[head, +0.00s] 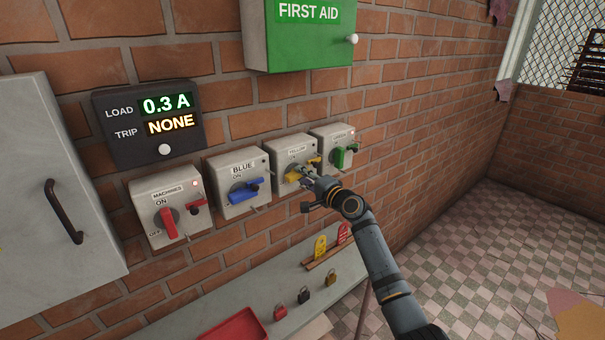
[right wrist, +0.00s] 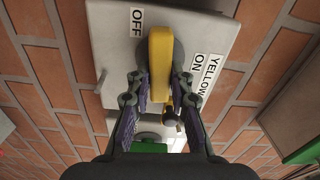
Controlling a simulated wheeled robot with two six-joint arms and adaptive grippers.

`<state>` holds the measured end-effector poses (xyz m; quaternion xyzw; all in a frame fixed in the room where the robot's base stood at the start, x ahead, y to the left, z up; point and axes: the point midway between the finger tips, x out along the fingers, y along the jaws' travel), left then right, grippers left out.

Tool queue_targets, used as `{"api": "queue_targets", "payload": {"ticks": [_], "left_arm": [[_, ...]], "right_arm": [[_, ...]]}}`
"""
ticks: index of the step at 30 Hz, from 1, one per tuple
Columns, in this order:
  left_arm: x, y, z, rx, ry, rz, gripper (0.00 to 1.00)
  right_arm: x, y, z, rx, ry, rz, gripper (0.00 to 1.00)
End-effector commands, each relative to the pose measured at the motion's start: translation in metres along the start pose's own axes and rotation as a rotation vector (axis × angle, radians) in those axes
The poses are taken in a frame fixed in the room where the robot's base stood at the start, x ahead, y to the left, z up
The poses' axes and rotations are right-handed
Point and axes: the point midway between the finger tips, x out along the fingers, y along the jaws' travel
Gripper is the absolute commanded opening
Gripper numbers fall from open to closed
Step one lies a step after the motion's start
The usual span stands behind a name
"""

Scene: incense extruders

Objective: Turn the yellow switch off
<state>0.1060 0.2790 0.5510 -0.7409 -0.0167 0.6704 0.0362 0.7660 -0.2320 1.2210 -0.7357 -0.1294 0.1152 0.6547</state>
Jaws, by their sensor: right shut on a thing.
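The yellow switch is a grey box (head: 291,160) on the brick wall, third in a row, with a yellow handle (head: 315,161). My right gripper (head: 308,178) is at its front and partly hides the handle. In the right wrist view, the yellow handle (right wrist: 160,62) lies between the fingers of my right gripper (right wrist: 165,88), which is shut on it. The handle's end is close beside the OFF label (right wrist: 137,22); the ON label (right wrist: 198,68) is to its right. My left gripper is not in view.
Machines switch (head: 170,205), blue switch (head: 239,183) and a green-handled switch (head: 334,143) share the row. A display (head: 150,122) reads 0.3 A and NONE. A shelf (head: 255,282) below holds padlocks, tags and a red tray (head: 236,326). A first aid box (head: 303,35) hangs above.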

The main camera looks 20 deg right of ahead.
Motion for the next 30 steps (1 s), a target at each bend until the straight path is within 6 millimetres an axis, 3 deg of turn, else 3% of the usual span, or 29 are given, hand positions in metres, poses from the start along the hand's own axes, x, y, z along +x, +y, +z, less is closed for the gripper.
{"api": "queue_targets", "payload": {"ticks": [9,25,26,30], "left_arm": [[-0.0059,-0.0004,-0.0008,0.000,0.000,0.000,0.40],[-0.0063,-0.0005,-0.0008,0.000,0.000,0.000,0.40],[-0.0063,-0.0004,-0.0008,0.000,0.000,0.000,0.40],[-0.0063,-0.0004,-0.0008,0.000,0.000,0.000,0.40]], "right_arm": [[-0.0001,0.0010,-0.0002,0.111,0.001,0.001,0.00],[0.0000,0.0020,0.0001,0.134,0.000,0.001,0.00],[0.0000,0.0020,0.0001,0.134,0.000,0.001,0.22],[0.0000,0.0019,0.0001,0.133,0.000,0.001,0.41]]}}
